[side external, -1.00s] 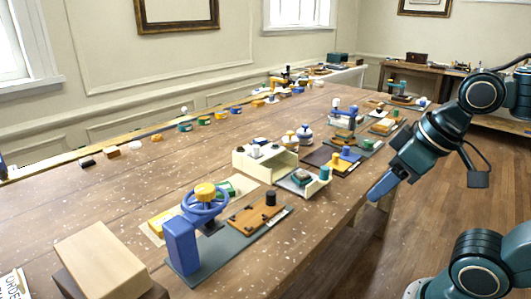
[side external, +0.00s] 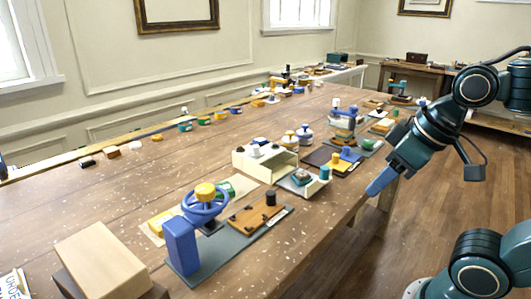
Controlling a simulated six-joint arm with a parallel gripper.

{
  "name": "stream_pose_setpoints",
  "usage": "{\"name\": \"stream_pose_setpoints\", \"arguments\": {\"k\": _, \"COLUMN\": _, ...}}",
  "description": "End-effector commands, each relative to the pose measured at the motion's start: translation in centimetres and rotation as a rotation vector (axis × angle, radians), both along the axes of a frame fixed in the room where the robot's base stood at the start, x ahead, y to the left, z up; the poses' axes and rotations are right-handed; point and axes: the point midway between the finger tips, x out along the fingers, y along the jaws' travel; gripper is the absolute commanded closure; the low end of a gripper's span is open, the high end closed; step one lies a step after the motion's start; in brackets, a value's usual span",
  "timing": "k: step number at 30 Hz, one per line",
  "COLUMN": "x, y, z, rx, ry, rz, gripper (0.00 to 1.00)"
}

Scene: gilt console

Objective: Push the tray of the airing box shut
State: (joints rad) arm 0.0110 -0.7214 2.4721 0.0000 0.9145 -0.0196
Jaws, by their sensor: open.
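The airing box, a cream box (side external: 250,167), stands on the table, with small dark and light pieces on its top. Its cream-edged tray (side external: 318,188) sticks out of the right side, toward the near table edge.
A blue handwheel stand (side external: 181,245) and an orange-brown wooden board (side external: 250,213) are on the near side of the box. The table's right edge runs beneath my gripper.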

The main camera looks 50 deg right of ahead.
Motion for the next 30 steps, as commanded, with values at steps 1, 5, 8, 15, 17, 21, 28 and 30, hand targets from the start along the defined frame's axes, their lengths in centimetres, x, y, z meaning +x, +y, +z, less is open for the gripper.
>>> {"name": "stream_pose_setpoints", "arguments": {"k": 1, "x": 0.4, "y": -0.2, "z": 0.3, "rx": -0.004, "ry": 0.011, "rz": 0.001, "gripper": 0.55}}
{"name": "stream_pose_setpoints", "arguments": {"k": 5, "x": 1.8, "y": -0.7, "z": 1.2, "rx": -0.022, "ry": 0.048, "rz": 0.014, "gripper": 0.55}}
{"name": "stream_pose_setpoints", "arguments": {"k": 8, "x": 3.3, "y": -1.4, "z": 2.1, "rx": -0.038, "ry": 0.085, "rz": 0.029, "gripper": 0.55}}
{"name": "stream_pose_setpoints", "arguments": {"k": 15, "x": 7.4, "y": -3.5, "z": 3.8, "rx": -0.070, "ry": 0.187, "rz": 0.074, "gripper": 0.55}}
{"name": "stream_pose_setpoints", "arguments": {"k": 17, "x": 8.5, "y": -4.2, "z": 4.1, "rx": -0.075, "ry": 0.212, "rz": 0.088, "gripper": 0.55}}
{"name": "stream_pose_setpoints", "arguments": {"k": 21, "x": 10.9, "y": -5.9, "z": 4.5, "rx": -0.081, "ry": 0.272, "rz": 0.116, "gripper": 0.55}}
{"name": "stream_pose_setpoints", "arguments": {"k": 28, "x": 14.8, "y": -9.1, "z": 4.4, "rx": -0.079, "ry": 0.365, "rz": 0.170, "gripper": 0.55}}
{"name": "stream_pose_setpoints", "arguments": {"k": 30, "x": 15.9, "y": -10.1, "z": 4.2, "rx": -0.076, "ry": 0.392, "rz": 0.186, "gripper": 0.55}}
